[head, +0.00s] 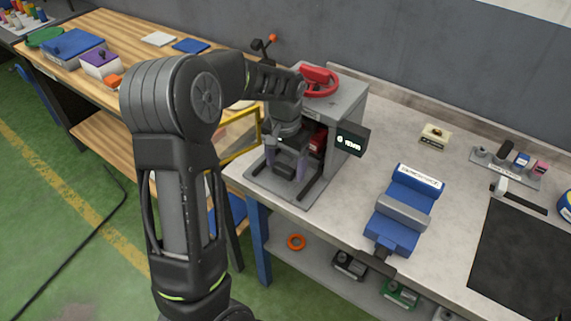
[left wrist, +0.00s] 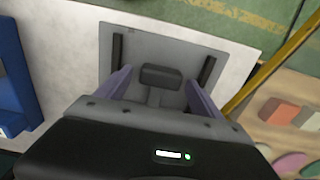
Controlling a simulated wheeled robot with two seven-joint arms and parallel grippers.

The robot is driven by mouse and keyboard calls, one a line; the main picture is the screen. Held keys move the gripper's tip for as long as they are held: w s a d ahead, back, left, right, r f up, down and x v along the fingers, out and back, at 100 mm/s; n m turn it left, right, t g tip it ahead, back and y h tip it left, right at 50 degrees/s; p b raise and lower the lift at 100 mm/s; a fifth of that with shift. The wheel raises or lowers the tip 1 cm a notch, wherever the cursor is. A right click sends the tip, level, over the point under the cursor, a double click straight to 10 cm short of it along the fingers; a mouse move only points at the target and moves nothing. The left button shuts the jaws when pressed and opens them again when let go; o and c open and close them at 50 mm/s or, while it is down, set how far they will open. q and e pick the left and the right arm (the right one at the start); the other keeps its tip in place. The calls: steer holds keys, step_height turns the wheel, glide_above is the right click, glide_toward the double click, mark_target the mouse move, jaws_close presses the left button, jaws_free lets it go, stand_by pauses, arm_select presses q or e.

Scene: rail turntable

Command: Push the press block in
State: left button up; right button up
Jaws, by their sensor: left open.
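The grey press (head: 340,95) with a red handle (head: 319,80) stands on the left end of the grey workbench. Its base plate (head: 313,195) carries two dark rails and sticks out at the front. A dark block with a short stem, apparently the press block (head: 284,171), is at the front over this plate. The left wrist view shows the press block (left wrist: 160,77) between the two rails. My left gripper (head: 286,167) is open, its purplish fingers (left wrist: 160,80) on either side of the block. I cannot tell whether they touch it. My right gripper is not in view.
A small display (head: 352,140) juts from the press's right side. A blue vise (head: 402,212) stands to the right on the workbench (head: 335,215). A yellow frame (head: 238,140) is behind my left arm. A wooden table (head: 120,48) lies to the left.

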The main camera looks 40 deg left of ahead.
arm_select(q)
step_height(320, 180, up, 8)
steer(key=shift+f+b, duration=0.1)
steer(key=shift+b, duration=0.5)
stand_by(0.5)
